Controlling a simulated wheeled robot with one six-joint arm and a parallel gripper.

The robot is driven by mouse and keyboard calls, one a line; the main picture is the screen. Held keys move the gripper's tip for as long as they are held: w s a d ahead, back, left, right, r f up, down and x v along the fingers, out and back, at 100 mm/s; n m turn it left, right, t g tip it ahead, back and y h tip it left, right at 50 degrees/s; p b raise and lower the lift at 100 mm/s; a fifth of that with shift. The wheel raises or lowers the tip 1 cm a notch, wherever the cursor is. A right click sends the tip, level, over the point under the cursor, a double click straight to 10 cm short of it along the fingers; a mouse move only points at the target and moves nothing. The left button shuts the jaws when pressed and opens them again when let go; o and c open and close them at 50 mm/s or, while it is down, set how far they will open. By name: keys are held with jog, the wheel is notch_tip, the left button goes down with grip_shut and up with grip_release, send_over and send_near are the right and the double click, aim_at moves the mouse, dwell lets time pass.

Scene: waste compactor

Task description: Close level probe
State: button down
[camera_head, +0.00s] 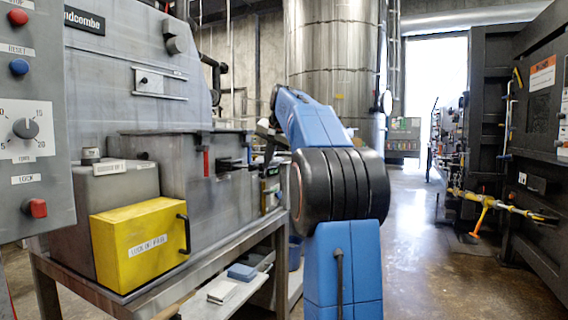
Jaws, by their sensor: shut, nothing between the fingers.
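I cannot tell for certain which part is the level probe. A small red upright handle (206,163) stands on the front of the grey metal hopper (178,175), and a small blue piece (249,154) shows farther right. My blue arm reaches up and bends over toward the hopper. My gripper (228,164) is dark and points left, with its fingers shut and empty beside the hopper's right part, just right of the red handle. Whether it touches anything is too small to tell. My wrist and arm hide part of what lies behind.
A yellow lockout box (138,245) with a black handle juts out at the bench front. A control panel (30,110) with buttons and a dial is at left. Open floor (425,265) lies right, before dark machinery (540,130).

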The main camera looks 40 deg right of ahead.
jog(key=w+a, duration=0.1)
jog(key=w, duration=0.1)
jog(key=w+a, duration=0.1)
jog(key=w, duration=0.4)
jog(key=shift+a, duration=0.4)
jog(key=shift+s, duration=0.1)
